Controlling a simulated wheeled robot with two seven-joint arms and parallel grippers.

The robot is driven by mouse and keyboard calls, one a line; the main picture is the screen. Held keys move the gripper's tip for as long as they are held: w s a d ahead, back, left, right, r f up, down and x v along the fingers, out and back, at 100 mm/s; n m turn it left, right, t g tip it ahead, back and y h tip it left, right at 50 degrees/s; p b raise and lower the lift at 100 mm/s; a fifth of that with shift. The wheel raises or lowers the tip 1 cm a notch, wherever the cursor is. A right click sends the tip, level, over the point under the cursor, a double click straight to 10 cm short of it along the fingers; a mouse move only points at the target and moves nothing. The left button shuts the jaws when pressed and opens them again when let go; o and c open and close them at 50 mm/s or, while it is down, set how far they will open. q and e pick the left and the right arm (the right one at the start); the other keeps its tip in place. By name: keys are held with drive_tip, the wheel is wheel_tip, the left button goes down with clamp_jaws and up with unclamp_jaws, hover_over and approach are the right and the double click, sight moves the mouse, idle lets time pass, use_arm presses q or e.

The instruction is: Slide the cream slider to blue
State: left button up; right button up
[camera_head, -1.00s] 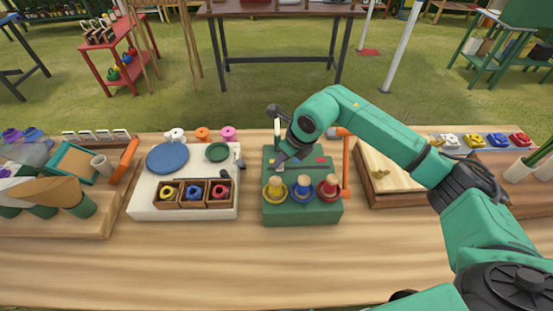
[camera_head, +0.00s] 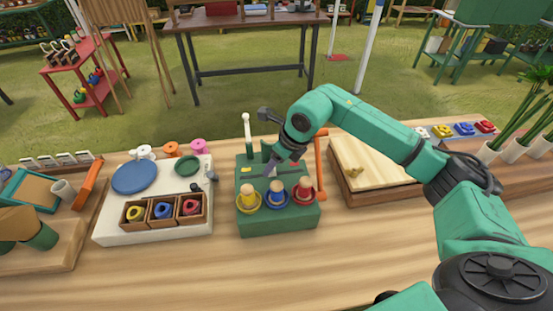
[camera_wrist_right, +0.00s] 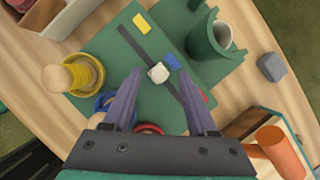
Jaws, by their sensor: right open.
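The cream slider (camera_wrist_right: 159,73) sits on the dark slot (camera_wrist_right: 133,42) of the green board (camera_head: 277,223), beside the blue mark (camera_wrist_right: 173,62) in the right wrist view. The yellow mark (camera_wrist_right: 140,22) is farther up the slot, and the red mark (camera_wrist_right: 204,95) is past blue, partly behind a finger. My right gripper (camera_wrist_right: 159,72) is open, its fingertips on either side of the slider with gaps showing. In the head view my right gripper (camera_head: 274,163) is over the board's middle and hides the slider. My left gripper is not in view.
Yellow (camera_head: 248,198), blue (camera_head: 276,193) and red (camera_head: 303,189) ringed pegs stand along the board's front. A green cup (camera_wrist_right: 212,40) and an orange handle (camera_head: 320,165) are near it. A white tray (camera_head: 150,233) is left, a wooden box (camera_head: 370,170) right.

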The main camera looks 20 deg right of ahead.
drive_tip(key=shift+r, duration=0.4)
drive_tip(key=b+v, duration=0.2)
drive_tip(key=v, duration=1.1)
drive_tip(key=shift+s+d+r, duration=0.2)
drive_tip(key=shift+s+r, duration=0.05)
drive_tip(key=shift+s, duration=0.1)
